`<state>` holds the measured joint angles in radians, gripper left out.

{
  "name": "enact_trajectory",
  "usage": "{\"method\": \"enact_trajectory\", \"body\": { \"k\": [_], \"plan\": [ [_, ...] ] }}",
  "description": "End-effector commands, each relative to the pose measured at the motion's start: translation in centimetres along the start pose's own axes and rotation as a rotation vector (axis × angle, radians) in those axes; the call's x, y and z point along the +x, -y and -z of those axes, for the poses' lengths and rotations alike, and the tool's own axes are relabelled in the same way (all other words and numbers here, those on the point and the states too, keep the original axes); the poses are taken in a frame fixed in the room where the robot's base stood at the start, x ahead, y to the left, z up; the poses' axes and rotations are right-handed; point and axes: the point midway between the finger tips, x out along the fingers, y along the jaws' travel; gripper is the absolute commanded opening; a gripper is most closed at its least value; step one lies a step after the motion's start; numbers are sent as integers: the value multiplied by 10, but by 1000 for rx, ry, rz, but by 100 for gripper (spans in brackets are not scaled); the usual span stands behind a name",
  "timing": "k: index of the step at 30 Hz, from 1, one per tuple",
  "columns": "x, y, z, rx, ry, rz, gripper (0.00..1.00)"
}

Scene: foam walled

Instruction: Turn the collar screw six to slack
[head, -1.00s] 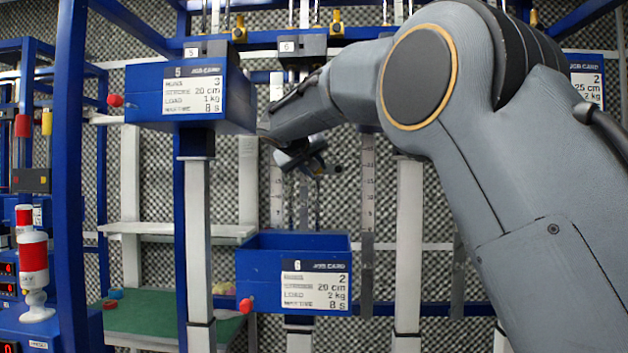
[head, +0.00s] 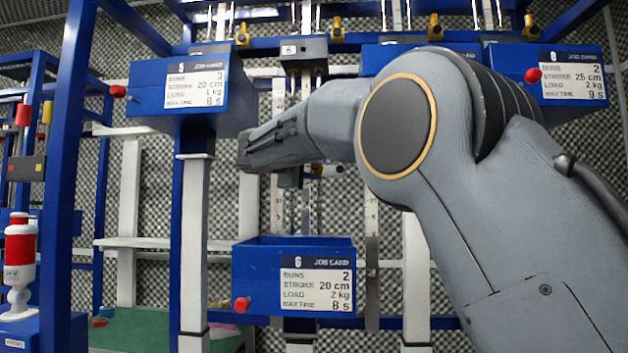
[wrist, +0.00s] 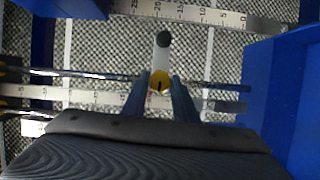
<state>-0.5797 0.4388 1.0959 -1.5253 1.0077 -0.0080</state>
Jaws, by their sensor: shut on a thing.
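The collar screw (wrist: 159,83) shows in the wrist view as a round yellow head with a dark line across it. A pale lever with a black knob (wrist: 163,40) extends up from it in the picture. My gripper (wrist: 160,94) is shut on the screw, one finger on each side of the head. In the head view the screw's lever (head: 328,170) points right, just beyond my gripper (head: 302,174), which partly hides the collar. The blue box with job card 6 (head: 245,275) hangs below. A "6" label (head: 289,49) sits above on the same column.
The blue box 5 (head: 145,80) stands close on the left of my wrist. Another blue box (head: 520,65) is at upper right. Scale strips (head: 372,250) and thin rods run upright around the collar. A blue wall (wrist: 285,90) borders the wrist view's right.

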Motion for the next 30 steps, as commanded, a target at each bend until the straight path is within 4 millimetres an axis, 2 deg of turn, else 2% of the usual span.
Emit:
{"method": "enact_trajectory", "body": {
  "k": [1,30],
  "plan": [
    [0,5,1,-39,-2,-17,4],
    [2,11,-3,-891,-2,-369,4]
  ]
}}
